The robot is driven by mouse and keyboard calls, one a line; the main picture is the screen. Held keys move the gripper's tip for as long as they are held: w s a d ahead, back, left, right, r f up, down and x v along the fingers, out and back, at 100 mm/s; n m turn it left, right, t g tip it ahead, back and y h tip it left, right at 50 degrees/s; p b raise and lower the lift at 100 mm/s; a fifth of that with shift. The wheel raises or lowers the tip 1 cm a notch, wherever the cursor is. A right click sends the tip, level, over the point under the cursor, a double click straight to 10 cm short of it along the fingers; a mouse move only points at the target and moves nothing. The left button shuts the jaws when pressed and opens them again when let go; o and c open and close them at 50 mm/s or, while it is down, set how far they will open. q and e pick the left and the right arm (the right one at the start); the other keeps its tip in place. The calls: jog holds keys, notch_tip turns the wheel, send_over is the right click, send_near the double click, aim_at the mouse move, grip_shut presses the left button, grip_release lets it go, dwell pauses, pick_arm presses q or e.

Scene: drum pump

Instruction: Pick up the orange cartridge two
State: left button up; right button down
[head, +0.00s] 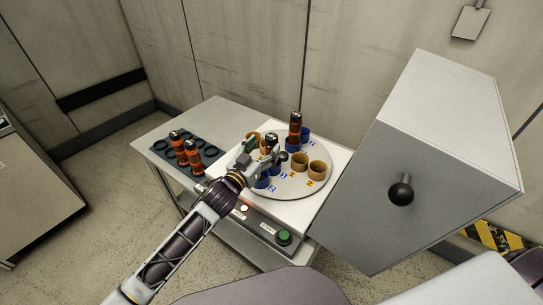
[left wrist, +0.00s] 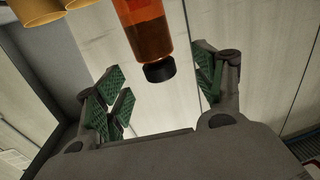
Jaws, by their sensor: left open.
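Another orange cartridge (head: 295,124) stands upright in a blue holder at the back of the turntable. I cannot read which one is number two. My right gripper is not in view.
The turntable (head: 316,187) also carries tan cups (head: 318,168) and blue holders. Several orange cartridges (head: 193,153) stand in a dark rack on the left of the table (head: 215,112). A large grey box with a black knob (head: 400,193) blocks the right. A green button (head: 284,237) is at the front.

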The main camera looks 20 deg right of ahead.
aim_at(268, 143)
pick_arm(q)
jog(key=shift+d, duration=0.1)
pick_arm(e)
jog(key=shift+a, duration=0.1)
pick_arm(q)
jog(key=shift+w+d, duration=0.25)
jog(key=shift+x, duration=2)
jog(key=shift+d, duration=0.2)
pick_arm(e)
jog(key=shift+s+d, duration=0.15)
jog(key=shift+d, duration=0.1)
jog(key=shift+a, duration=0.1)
